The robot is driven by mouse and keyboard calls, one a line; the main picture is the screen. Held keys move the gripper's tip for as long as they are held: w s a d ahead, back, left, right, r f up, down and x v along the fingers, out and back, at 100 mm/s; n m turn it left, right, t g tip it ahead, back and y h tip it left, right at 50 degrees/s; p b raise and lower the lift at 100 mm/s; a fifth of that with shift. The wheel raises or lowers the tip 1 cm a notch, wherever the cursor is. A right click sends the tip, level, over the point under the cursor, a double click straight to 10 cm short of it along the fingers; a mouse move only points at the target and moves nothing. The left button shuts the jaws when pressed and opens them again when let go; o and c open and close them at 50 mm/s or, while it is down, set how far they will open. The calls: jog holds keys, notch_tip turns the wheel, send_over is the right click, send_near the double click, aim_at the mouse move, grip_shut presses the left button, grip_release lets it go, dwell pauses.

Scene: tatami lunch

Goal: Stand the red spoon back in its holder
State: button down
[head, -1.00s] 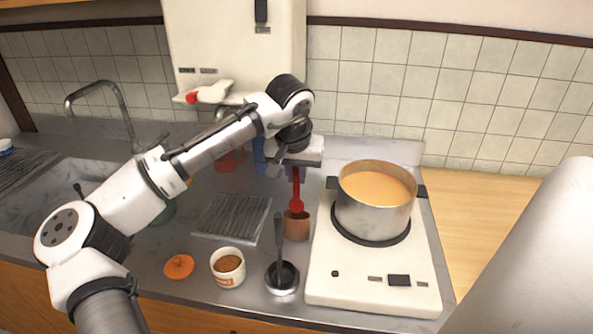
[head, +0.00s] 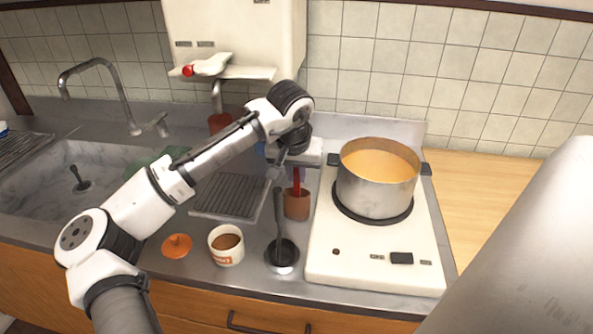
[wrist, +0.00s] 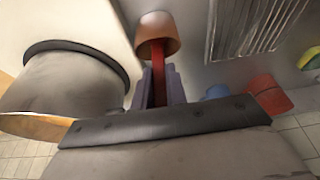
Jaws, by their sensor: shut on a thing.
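The red spoon (head: 296,183) is upright, held by its handle in my gripper (wrist: 159,88), which is shut on it. The brown cylindrical holder (head: 297,206) stands on the steel counter just left of the stove. The spoon's lower end is inside the holder's mouth and hidden by its wall. The wrist view shows the red handle (wrist: 158,68) running between the two fingers into the holder (wrist: 155,32). I cannot tell whether the spoon touches the bottom.
A pot of orange soup (head: 377,182) sits on the white stove (head: 380,262), close to my gripper's right. In front stand a dark ladle in a small round rest (head: 282,262) and an open white jar (head: 226,247). An orange lid (head: 177,246) lies left. A ribbed drainer (head: 229,197) is beside the holder.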

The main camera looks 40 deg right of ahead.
jog(key=shift+f, duration=0.25)
jog(key=shift+f, duration=0.25)
dwell(0.3)
jog(key=c, duration=1.3)
grip_release()
jog(key=shift+c, duration=0.2)
jog(key=shift+o, duration=0.4)
jog(key=o, duration=0.5)
jog(key=shift+r, duration=0.15)
jog(key=shift+r+p, duration=3.15)
jog(key=shift+r, duration=0.25)
